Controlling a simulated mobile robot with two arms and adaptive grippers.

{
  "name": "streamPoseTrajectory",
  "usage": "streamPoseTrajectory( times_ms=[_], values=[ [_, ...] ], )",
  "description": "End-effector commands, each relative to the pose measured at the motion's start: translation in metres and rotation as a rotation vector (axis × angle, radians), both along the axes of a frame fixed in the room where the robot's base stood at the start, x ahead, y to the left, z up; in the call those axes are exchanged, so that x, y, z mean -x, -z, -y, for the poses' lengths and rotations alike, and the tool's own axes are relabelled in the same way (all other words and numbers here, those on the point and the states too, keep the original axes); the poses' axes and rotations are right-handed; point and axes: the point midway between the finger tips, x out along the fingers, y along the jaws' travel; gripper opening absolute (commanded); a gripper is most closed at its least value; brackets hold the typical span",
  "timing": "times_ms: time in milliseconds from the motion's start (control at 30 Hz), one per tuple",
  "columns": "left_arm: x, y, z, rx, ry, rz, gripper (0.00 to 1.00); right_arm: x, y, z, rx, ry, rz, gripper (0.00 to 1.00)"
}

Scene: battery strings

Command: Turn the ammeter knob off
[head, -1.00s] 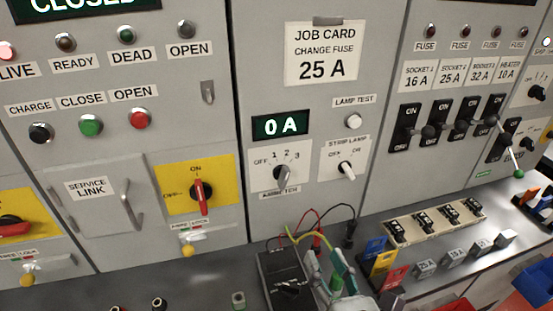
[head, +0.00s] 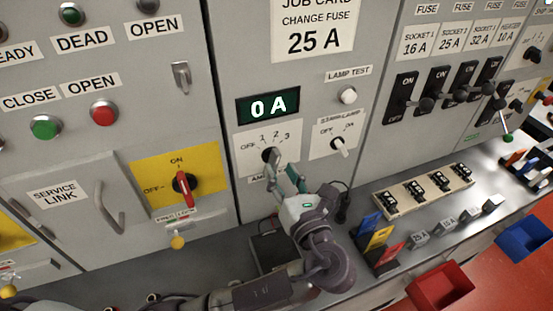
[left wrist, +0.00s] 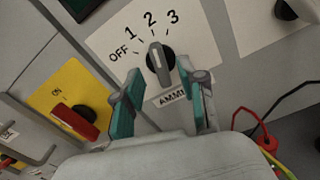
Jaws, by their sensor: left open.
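The ammeter knob (head: 270,155) is a black dial with a grey bar handle on a white plate marked OFF, 1, 2, 3. In the left wrist view the knob (left wrist: 159,63) has its bar nearly upright, its upper end toward the 2 side, away from OFF. My left gripper (head: 288,177) is open just below and in front of the knob. In the left wrist view its teal fingers (left wrist: 160,95) stand on either side of the handle's lower end, with visible gaps. The display (head: 268,105) above reads 0 A. My right gripper is not in view.
The strip lamp knob (head: 337,143) is close on the right, under the lamp test button (head: 348,95). A red-handled switch (head: 184,186) on a yellow plate is to the left. A black meter (head: 268,248) with leads lies on the bench below, partly behind my arm.

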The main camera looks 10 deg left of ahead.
Motion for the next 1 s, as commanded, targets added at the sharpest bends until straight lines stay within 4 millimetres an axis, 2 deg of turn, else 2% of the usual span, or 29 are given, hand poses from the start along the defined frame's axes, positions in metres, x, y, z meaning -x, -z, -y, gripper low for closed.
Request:
streamPoseTrajectory(
  times_ms=[33,167,567,833,1000],
  values=[
    [-0.007,-0.003,-0.005,-0.002,-0.003,0.002,0.41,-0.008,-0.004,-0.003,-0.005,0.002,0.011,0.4],
    [-0.019,-0.001,-0.013,-0.002,0.0,0.001,0.41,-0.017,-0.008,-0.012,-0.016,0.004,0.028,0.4],
    [-0.027,0.0,-0.018,0.001,0.0,0.001,0.41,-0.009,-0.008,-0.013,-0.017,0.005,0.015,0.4],
    [-0.026,0.0,-0.018,0.001,0.0,0.0,0.0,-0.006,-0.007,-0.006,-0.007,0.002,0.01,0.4],
    [-0.026,0.0,-0.018,0.001,0.0,0.0,0.0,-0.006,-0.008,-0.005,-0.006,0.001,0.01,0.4]
  ],
)
